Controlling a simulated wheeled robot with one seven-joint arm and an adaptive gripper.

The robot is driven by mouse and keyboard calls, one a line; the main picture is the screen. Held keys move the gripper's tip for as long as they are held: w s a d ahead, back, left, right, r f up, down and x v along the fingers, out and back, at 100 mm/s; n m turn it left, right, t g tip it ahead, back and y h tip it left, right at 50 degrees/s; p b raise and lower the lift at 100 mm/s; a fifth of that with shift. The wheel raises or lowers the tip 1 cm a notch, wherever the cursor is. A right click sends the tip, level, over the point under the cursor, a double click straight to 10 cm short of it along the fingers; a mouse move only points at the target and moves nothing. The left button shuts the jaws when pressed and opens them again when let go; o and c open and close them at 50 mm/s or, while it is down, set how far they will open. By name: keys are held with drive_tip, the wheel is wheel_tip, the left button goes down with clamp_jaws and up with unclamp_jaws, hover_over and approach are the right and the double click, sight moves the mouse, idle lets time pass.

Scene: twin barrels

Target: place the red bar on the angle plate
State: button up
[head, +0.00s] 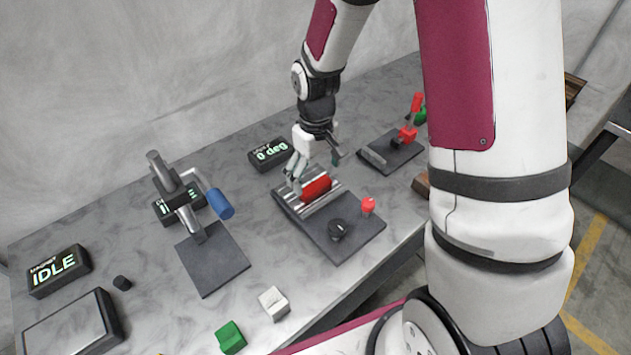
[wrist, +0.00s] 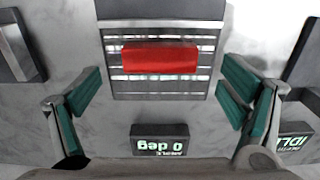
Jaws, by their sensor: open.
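The red bar (head: 316,189) lies on a silver ribbed plate (head: 325,200) at the middle of the table. My gripper (head: 316,169) is open around or just above the bar, with one finger toward each end. In the wrist view my gripper's fingers (wrist: 160,88) are wide apart, with clear gaps beside the bar and no visible contact. I cannot tell for certain which fixture is the angle plate.
The ribbed plate's dark base carries a black knob (head: 338,230) and a red knob (head: 368,205). Behind it is a "0 deg" display (head: 270,153). A blue-handled lever fixture (head: 190,195) stands left, a red-handled clamp fixture (head: 405,138) right. White (head: 273,303) and green (head: 230,338) blocks lie in front.

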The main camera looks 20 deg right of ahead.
sight(316, 185)
drive_tip(key=s+r+m+t, duration=0.1)
drive_tip(key=s+r, duration=0.3)
drive_tip(key=r, duration=0.6)
drive_tip(key=s+r+m+t, duration=0.1)
drive_tip(key=s+r, duration=0.3)
drive_tip(key=r, duration=0.6)
drive_tip(key=s+r+m+t, duration=0.1)
drive_tip(key=s+r+t, duration=0.2)
drive_tip(key=s, duration=0.9)
wheel_tip(316, 185, up, 3)
drive_tip(key=shift+r+m, duration=0.2)
drive_tip(key=shift+m, duration=0.1)
drive_tip(key=shift+d, duration=0.15)
